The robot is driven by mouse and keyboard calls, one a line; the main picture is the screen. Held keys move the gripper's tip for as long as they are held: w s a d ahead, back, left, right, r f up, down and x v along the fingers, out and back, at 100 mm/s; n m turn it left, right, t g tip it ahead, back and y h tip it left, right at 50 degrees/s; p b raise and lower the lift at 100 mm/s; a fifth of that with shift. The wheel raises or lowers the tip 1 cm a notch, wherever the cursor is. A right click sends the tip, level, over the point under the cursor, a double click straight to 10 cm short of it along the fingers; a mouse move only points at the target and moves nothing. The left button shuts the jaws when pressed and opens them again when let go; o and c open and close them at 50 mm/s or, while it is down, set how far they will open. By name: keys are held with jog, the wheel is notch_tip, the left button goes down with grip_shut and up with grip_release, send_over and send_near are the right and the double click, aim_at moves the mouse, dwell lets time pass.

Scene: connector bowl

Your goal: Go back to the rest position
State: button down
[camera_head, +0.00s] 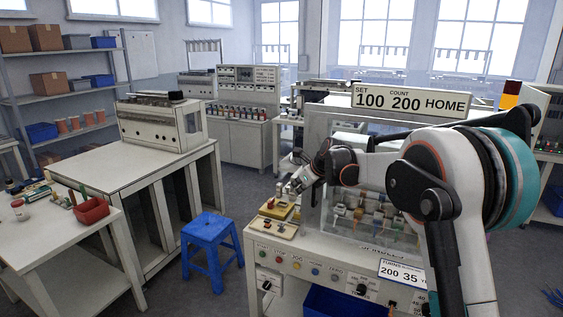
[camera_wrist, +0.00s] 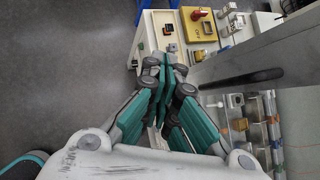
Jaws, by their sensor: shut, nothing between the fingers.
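My gripper (camera_head: 290,188) is at the left end of the machine bench, by the yellow block, in the head view. In the wrist view my gripper (camera_wrist: 170,66) has its teal fingers together, shut with nothing between them. The yellow block also shows in the wrist view (camera_wrist: 196,24), beyond the fingertips. I cannot tell from these views how high the fingertips are above the bench.
The machine (camera_head: 385,207) with a clear front and several coloured parts stands right of the gripper. A sign reading 100 200 HOME (camera_head: 412,101) tops it. A blue stool (camera_head: 211,250) stands on the floor at left. A red bin (camera_head: 91,211) is on the left table. Floor between is clear.

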jog(key=s+d+r+n+h+b, duration=0.1)
jog(key=s+d+r+n, duration=0.15)
jog(key=s+n, duration=0.45)
jog(key=s+d+r+n+h+b, duration=0.1)
jog(key=s+d+r+n, duration=0.15)
jog(key=s, duration=0.85)
jog(key=s+d+r+n+b, duration=0.1)
jog(key=s+d+r+n, duration=0.2)
jog(key=s, duration=0.6)
jog(key=s+d+f+n+h, duration=0.1)
jog(key=s+f+n, duration=0.2)
jog(key=s, duration=0.5)
jog(key=s+d+f+n+b, duration=0.1)
jog(key=s+f+n, duration=0.3)
jog(key=s, duration=0.5)
jog(key=s+d+f+n+h+b, duration=0.1)
jog(key=s+d+f+n, duration=0.1)
jog(key=s+f+n, duration=0.2)
jog(key=s+n, duration=0.3)
jog(key=s, duration=0.1)
jog(key=shift+s+f+h, duration=0.15)
jog(key=shift+s+h, duration=0.1)
jog(key=shift+h, duration=0.05)
